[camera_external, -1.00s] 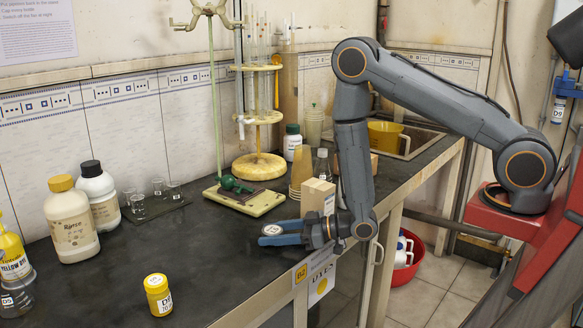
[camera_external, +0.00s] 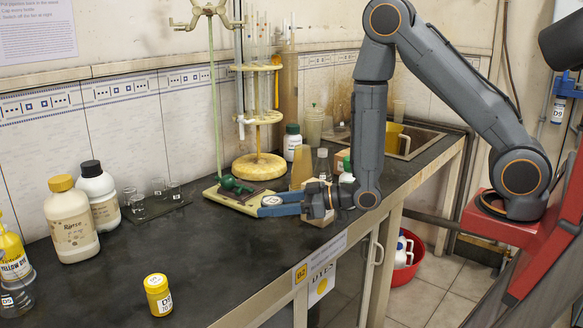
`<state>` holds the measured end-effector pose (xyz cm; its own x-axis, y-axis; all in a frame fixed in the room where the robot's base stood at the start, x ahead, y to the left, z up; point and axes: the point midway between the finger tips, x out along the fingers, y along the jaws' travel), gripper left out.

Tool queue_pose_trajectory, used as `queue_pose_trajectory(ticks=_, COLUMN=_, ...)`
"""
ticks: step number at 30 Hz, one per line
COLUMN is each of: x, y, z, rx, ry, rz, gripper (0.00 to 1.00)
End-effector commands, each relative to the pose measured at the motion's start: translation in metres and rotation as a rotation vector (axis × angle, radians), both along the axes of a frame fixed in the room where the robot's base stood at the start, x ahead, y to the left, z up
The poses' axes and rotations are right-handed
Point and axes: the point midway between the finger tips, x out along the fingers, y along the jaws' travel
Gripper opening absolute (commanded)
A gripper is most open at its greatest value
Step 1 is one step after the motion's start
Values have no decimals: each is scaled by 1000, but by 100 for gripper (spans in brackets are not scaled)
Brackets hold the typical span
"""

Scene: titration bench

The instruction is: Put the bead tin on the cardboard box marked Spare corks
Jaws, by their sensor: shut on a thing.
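My gripper (camera_external: 268,203) points left over the bench and is shut on a small, pale, round-topped thing, apparently the bead tin (camera_external: 271,200). The tin sits between the blue fingertips, mostly hidden by them. It looks held above the black bench top, in front of the burette stand's base, though its exact height is hard to tell. A tan cardboard box (camera_external: 321,221) stands near the bench's front edge, largely hidden behind my gripper and wrist. The tin is left of the box and apart from it. No marking can be read on the box.
Close behind are the burette stand's base (camera_external: 257,203), tan stacked cups (camera_external: 301,168) and a bottle with a green cap (camera_external: 347,170). A yellow jar (camera_external: 158,295) stands at the front left. The black bench top (camera_external: 215,265) between is clear.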

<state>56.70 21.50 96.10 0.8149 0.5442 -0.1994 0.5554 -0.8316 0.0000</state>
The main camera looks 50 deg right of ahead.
Motion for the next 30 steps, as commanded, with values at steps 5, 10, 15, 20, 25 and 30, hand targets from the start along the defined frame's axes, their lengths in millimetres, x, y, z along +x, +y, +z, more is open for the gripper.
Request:
queue_pose_trajectory(ticks=5, x=1, y=0, z=16, rx=2, ry=-5, rz=0, gripper=23)
queue_pose_trajectory(ticks=10, x=1, y=0, z=53, rx=2, ry=-8, rz=0, gripper=23)
queue_pose_trajectory(ticks=15, x=0, y=0, z=90, rx=1, ry=-7, rz=1, gripper=23)
queue_pose_trajectory(ticks=20, x=0, y=0, z=116, rx=1, ry=-7, rz=1, gripper=23)
queue_pose_trajectory(ticks=25, x=1, y=0, z=134, rx=1, ry=-5, rz=0, gripper=23)
queue_pose_trajectory(ticks=30, x=14, y=-20, z=136, rx=1, ry=0, rz=-41, gripper=23)
